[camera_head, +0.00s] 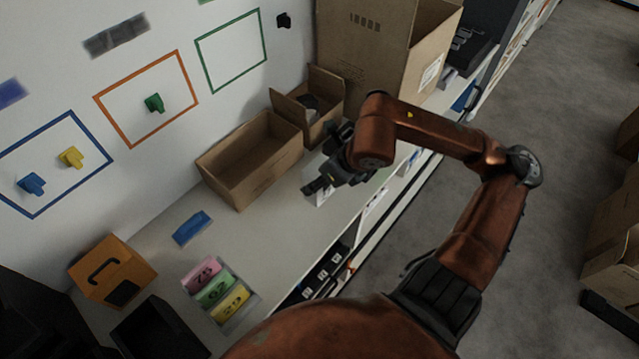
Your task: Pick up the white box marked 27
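A white box (322,199) is partly visible on the shelf top under my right gripper, near the front edge. Most of it is hidden by the gripper, and I cannot read a number on it. My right gripper (314,187) is right at this box. I cannot tell whether its fingers are apart or closed on the box. My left gripper does not show.
An open empty carton (249,165) and a smaller open carton (318,125) stand behind. A large carton (365,50) is at the back. A blue box (192,228), several coloured numbered boxes (215,290), an orange box (110,272) and a black bin (160,330) lie left.

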